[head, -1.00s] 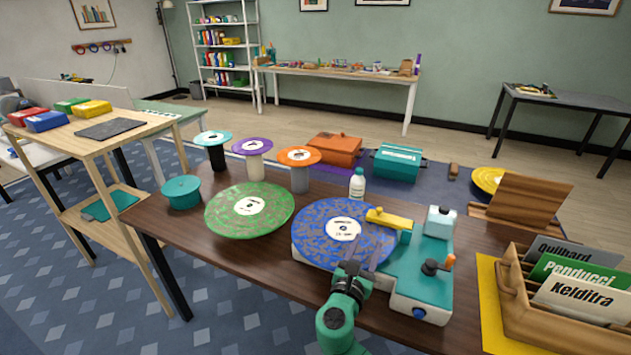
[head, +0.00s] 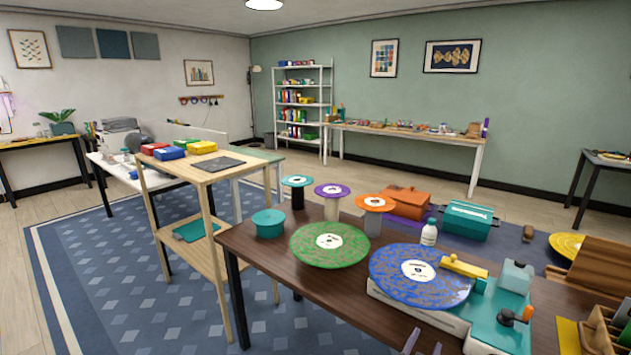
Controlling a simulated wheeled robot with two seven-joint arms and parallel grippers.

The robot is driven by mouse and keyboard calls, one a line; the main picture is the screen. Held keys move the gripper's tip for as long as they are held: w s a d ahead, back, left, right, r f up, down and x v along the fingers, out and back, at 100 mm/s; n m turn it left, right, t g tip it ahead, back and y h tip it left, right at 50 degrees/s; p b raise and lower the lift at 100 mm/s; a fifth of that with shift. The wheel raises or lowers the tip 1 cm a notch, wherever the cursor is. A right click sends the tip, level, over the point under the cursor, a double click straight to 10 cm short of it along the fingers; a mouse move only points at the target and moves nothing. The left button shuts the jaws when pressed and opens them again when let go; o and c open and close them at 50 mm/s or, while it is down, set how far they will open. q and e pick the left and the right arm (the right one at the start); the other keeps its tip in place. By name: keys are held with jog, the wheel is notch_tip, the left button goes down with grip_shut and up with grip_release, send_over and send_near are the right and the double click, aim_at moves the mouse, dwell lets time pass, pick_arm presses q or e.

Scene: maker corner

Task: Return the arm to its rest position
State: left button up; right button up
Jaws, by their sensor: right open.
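My right gripper (head: 423,344) shows only by its fingertips at the bottom edge, in front of the turntable. The fingertips are apart and nothing shows between them. The rest of my right arm is out of view. The teal and white turntable (head: 498,318) stands on the dark wooden table (head: 290,268) with a blue speckled record (head: 400,285) on it. Its yellow arm (head: 463,266) reaches to the record's right edge. My left gripper is not in view.
A green speckled record (head: 310,252), a teal round tin (head: 268,223) and a white bottle (head: 429,233) are on the table. Three stands with small discs, one topped by an orange disc (head: 374,202), line the back. A wooden shelf table (head: 200,172) is at left; blue-carpeted floor beside it is clear.

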jog(key=s+d+f+m+g+y, duration=0.1)
jog(key=s+f+m+g+y, duration=0.2)
jog(key=f, duration=0.7)
jog(key=s+d+f+m+g+y, duration=0.1)
jog(key=s+f+m+g, duration=0.1)
jog(key=s+f, duration=0.5)
jog(key=s+d+f+m+g+y, duration=0.1)
jog(key=s+f+m+g, duration=0.15)
jog(key=f, duration=0.95)
jog(key=s+f+m+g+y, duration=0.1)
jog(key=s+f+m, duration=0.4)
jog(key=s, duration=0.4)
jog(key=s+a+f+m+g+y, duration=0.1)
jog(key=s+f+m, duration=0.4)
jog(key=s, duration=0.5)
jog(key=s+f+m+g+y, duration=0.2)
jog(key=s+f+m, duration=0.3)
jog(key=s, duration=0.5)
jog(key=shift+s+a+f+m+g+y, duration=0.25)
jog(key=shift+m+g+y, duration=0.1)
jog(key=shift+m, duration=0.4)
jog(key=shift+w, duration=0.1)
